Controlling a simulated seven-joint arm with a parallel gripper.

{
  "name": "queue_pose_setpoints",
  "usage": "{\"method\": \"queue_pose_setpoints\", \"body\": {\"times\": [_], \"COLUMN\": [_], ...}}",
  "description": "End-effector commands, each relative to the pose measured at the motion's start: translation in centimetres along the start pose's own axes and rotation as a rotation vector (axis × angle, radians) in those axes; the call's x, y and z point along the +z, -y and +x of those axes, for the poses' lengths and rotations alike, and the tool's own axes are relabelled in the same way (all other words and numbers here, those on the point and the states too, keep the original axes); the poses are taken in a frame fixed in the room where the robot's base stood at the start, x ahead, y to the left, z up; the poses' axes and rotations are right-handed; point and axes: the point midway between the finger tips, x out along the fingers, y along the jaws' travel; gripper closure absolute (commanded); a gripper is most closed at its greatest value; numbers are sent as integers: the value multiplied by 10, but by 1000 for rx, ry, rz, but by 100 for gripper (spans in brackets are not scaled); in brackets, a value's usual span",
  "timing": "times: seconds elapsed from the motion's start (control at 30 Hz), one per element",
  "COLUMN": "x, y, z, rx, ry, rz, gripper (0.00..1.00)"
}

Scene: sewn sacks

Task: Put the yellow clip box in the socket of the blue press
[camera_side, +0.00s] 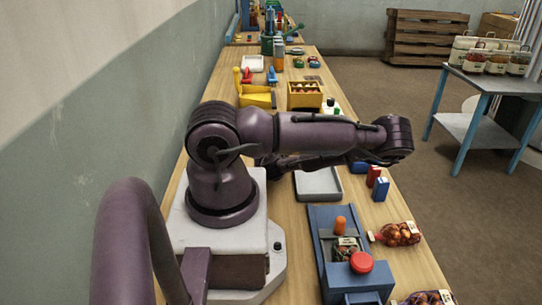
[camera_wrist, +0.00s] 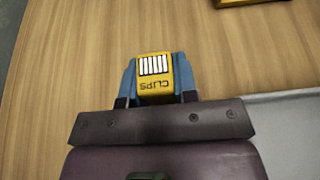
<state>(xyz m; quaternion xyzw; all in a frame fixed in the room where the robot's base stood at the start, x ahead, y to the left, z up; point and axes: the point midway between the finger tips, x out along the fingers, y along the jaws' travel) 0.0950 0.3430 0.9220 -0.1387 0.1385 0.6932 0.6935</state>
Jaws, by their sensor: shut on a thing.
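In the side view my arm hides the gripper and the box. The blue press (camera_side: 325,224) stands at the near part of the table, with an orange knob (camera_side: 340,225) and a red round knob (camera_side: 362,262). A small net bag (camera_side: 346,249) sits on the press between the knobs. I cannot make out the socket clearly.
A grey tray (camera_side: 318,197) lies beyond the press. Red (camera_side: 373,176) and blue (camera_side: 381,190) boxes stand right of the tray. Net bags (camera_side: 400,234) lie right of the press. Yellow bins (camera_side: 257,98) stand farther back.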

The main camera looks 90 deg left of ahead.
Motion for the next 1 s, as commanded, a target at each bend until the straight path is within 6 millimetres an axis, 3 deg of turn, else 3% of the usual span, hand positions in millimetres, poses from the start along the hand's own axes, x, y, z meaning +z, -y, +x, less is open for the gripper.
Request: {"method": "queue_pose_setpoints", "body": {"times": [0.5,0.77,1.0], "x": [82,89,80], "y": [0,-1,9], "z": [-34,-37,-36], "rx": [0,-7,-106], "ry": [3,2,1], "rz": [-1,2,42], "gripper": [100,100,100]}}
